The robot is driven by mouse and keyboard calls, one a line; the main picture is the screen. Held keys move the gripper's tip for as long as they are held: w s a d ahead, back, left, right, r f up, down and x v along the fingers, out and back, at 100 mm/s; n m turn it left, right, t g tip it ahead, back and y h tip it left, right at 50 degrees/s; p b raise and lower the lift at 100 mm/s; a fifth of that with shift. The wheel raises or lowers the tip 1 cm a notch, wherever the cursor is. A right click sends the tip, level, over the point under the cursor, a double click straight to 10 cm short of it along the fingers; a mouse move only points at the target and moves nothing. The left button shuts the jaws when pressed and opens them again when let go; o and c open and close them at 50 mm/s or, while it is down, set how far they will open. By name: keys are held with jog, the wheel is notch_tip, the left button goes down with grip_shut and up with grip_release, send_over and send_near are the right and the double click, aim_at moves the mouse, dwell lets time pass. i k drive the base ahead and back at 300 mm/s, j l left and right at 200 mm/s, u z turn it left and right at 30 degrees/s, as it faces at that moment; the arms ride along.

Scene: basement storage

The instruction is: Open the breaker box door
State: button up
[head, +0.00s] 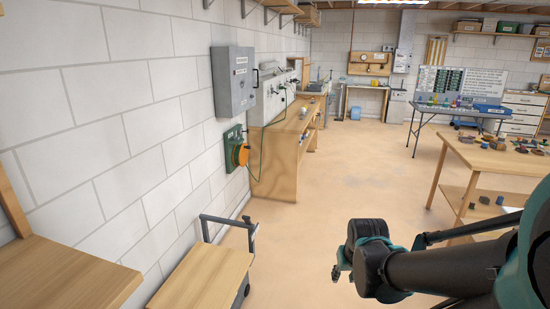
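The grey breaker box (234,82) is mounted on the white block wall at the left. Its front bears small pale labels, and a dark handle (256,78) stands out at its right edge. Its door looks shut. The end of my arm, with my gripper (343,266), is at the lower right over open floor, well apart from the box and nearer to me. The gripper's fingers are not clearly seen, so I cannot tell whether they are open or shut. Nothing held can be made out.
A wooden cart (200,278) with a handle stands beneath, and a wooden top (60,275) is at the lower left. A workbench (278,155) runs beyond the box. A table (500,158) stands right. The middle floor is clear.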

aim_at(234, 70)
jog(key=i, duration=1)
jog(key=i+u, duration=0.1)
jog(key=i, duration=0.85)
jog(key=i+l, duration=0.15)
jog(key=i, duration=0.85)
jog(key=i+l, duration=0.15)
jog(key=i, duration=0.85)
jog(key=j+u, duration=0.05)
jog(key=j, duration=0.05)
